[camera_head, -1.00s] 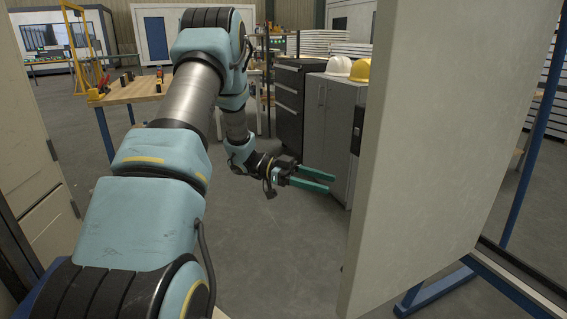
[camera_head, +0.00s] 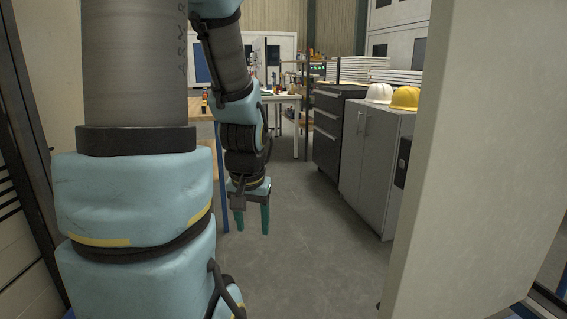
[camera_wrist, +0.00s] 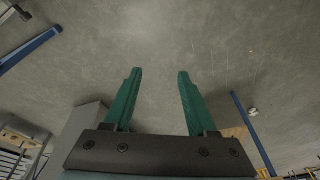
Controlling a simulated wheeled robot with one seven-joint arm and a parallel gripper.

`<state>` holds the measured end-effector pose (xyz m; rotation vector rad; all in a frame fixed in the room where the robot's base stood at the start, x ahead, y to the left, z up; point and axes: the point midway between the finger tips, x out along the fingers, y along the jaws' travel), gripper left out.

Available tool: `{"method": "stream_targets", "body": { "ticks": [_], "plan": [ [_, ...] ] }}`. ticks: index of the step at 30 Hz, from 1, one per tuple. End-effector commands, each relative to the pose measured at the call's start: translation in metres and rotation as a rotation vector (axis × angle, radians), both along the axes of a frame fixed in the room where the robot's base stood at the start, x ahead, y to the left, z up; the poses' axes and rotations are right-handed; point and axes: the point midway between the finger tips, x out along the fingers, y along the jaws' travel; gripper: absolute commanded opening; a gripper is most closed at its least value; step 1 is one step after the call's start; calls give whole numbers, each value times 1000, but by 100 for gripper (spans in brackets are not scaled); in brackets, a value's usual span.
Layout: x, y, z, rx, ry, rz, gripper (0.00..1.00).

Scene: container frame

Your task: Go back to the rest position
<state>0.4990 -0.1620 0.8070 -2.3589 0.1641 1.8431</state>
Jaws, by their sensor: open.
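My gripper (camera_head: 252,222) hangs from my blue and grey arm near the middle of the head view, with its two green fingers pointing down over the bare grey floor. In the wrist view my gripper (camera_wrist: 158,75) shows both green fingers spread apart, with only floor between them. It is open and empty and touches nothing that I can see.
A pale door panel (camera_head: 480,150) stands close on the right. Behind it is a grey cabinet (camera_head: 372,165) with a white helmet (camera_head: 379,93) and a yellow helmet (camera_head: 404,98) on top. A dark drawer unit (camera_head: 330,135) stands beside it. The floor (camera_head: 310,240) between is clear.

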Motion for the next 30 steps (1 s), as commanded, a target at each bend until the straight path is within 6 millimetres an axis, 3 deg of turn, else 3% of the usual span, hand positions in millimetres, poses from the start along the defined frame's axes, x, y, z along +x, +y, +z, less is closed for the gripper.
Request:
{"method": "stream_targets", "body": {
  "ticks": [3,18,23,30],
  "plan": [
    [-46,-2,5,-41,120,87,57],
    [-40,-2,119,-35,108,77,57],
    [-39,-2,132,-34,108,77,57],
    [-39,-2,130,-35,107,77,57]
  ]
}}
